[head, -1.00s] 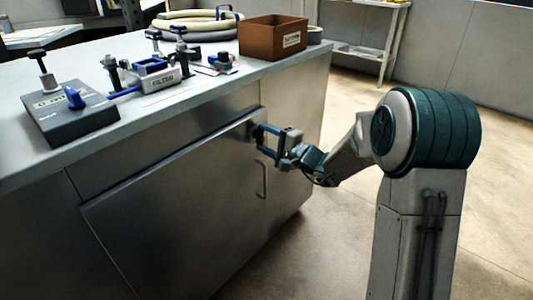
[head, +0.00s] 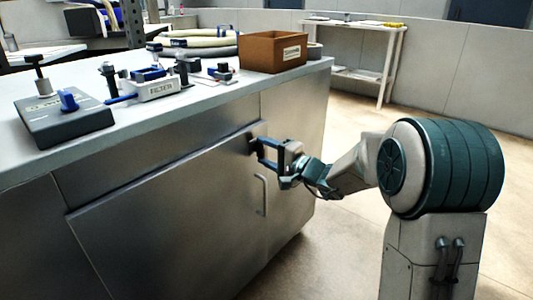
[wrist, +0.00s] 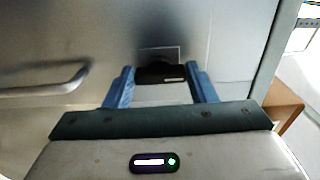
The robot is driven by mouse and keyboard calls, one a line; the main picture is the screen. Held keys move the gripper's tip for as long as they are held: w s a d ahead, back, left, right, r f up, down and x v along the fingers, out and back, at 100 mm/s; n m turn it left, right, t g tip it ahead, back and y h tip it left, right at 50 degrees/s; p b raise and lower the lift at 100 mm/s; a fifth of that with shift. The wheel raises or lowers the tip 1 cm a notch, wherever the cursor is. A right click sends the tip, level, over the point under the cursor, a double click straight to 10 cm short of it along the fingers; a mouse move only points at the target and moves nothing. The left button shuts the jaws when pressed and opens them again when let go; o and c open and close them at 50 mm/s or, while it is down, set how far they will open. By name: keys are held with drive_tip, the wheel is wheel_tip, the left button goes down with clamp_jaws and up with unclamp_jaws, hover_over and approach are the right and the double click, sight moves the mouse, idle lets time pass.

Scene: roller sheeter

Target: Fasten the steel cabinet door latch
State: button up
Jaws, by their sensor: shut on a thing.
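The steel cabinet door (head: 175,215) looks closed against the cabinet front, with a bar handle (head: 264,195) near its right edge. A small dark latch (wrist: 160,73) is near the door's upper right corner. My gripper (head: 262,149) reaches it from the right in the head view. In the wrist view its two blue fingers (wrist: 162,84) stand on either side of the latch, shut on it. The fingers hide part of the latch in the head view, and its exact setting cannot be told.
The handle also shows left of my fingers in the wrist view (wrist: 45,88). The worktop (head: 190,105) above carries a brown box (head: 273,52), a filter fixture (head: 155,88) and a grey block with a blue knob (head: 62,118).

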drive_tip(key=o, duration=1)
drive_tip(key=shift+d, duration=0.1)
drive_tip(key=p+v, duration=0.2)
drive_tip(key=v, duration=1.1)
drive_tip(key=shift+s+d, duration=0.2)
drive_tip(key=shift+s, duration=0.1)
drive_tip(key=shift+p, duration=0.3)
drive_tip(key=s+a+r+n+g+h+p, duration=0.2)
drive_tip(key=s+a+r+n+g+p, duration=0.1)
drive_tip(key=s+r+g+p, duration=0.4)
drive_tip(key=s+a+r+n+g+h+p, duration=0.2)
drive_tip(key=s+r+p, duration=0.3)
drive_tip(key=s+p, duration=0.4)
drive_tip(key=s+d+r+h+p, duration=0.3)
drive_tip(key=d+r+p, duration=0.1)
drive_tip(key=r+p, duration=0.1)
drive_tip(key=s+d+r+n+h+p, duration=0.1)
drive_tip(key=s+d+r+h+p, duration=0.1)
drive_tip(key=d+r+h+p, duration=0.1)
drive_tip(key=s+d+r+n+h+p, duration=0.1)
drive_tip(key=s+d+r+h+p, duration=0.2)
drive_tip(key=r+p, duration=0.4)
drive_tip(key=shift+s+d+r+t+h+p, duration=0.2)
drive_tip(key=shift+d+h+p, duration=0.1)
drive_tip(key=shift+d+p, duration=0.2)
drive_tip(key=shift+s+d+r+t+h+p, duration=0.1)
drive_tip(key=shift+d+t+h+p, duration=0.15)
drive_tip(key=shift+d+p, duration=0.2)
